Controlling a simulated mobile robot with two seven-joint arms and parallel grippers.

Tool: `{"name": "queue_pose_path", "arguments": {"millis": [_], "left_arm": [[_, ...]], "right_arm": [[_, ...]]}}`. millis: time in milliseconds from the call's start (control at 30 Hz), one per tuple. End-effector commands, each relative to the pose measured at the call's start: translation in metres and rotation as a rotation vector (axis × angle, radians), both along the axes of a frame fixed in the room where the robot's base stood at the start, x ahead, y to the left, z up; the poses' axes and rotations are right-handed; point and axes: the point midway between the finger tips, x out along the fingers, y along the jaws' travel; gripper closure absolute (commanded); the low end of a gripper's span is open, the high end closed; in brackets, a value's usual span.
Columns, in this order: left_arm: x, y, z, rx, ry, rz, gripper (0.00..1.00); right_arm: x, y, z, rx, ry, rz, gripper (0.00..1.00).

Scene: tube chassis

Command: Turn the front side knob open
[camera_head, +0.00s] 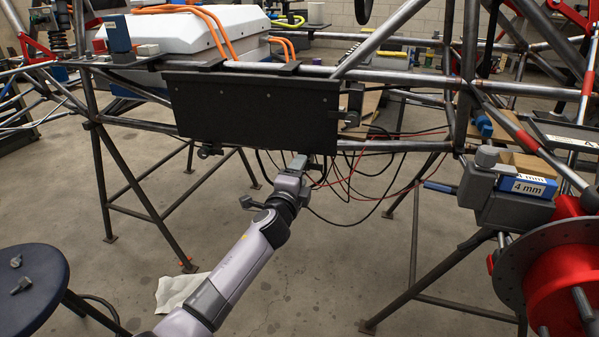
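A dark flat panel (250,110) is fixed to the near side of the tube chassis. A small dark latch-like fitting (349,112) sits at its right end. Another small dark knob-like part (208,151) hangs under its lower left edge. I cannot tell which of these is the front side knob. My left arm reaches up from the lower left, and its gripper (298,163) is at the panel's lower right edge. The fingertips are small and seen from behind, so their opening and any contact are unclear. The gripper may hide a part behind it. My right gripper is out of view.
Loose black and red cables (372,180) hang just right of the gripper. A grey block with a blue "4 mm" box (526,186) and a red hub with a disc (560,265) stand at right. A dark stool (30,295) is at lower left.

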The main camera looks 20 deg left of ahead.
Motion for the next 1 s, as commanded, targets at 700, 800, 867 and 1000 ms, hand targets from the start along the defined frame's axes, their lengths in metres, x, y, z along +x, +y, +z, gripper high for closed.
{"name": "queue_pose_path", "arguments": {"millis": [700, 800, 867, 1000], "left_arm": [[-0.065, -0.001, 0.000, 0.003, 0.001, 0.000, 0.42], [-0.065, -0.001, 0.000, 0.003, 0.002, 0.000, 0.42], [-0.065, -0.001, 0.000, 0.003, 0.002, 0.000, 0.42], [-0.064, -0.001, 0.000, 0.002, 0.002, 0.000, 0.42]], "right_arm": [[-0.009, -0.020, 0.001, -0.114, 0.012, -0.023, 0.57], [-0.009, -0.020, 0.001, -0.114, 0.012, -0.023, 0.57], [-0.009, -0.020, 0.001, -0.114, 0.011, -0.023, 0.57], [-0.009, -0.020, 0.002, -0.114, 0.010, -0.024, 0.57]]}}
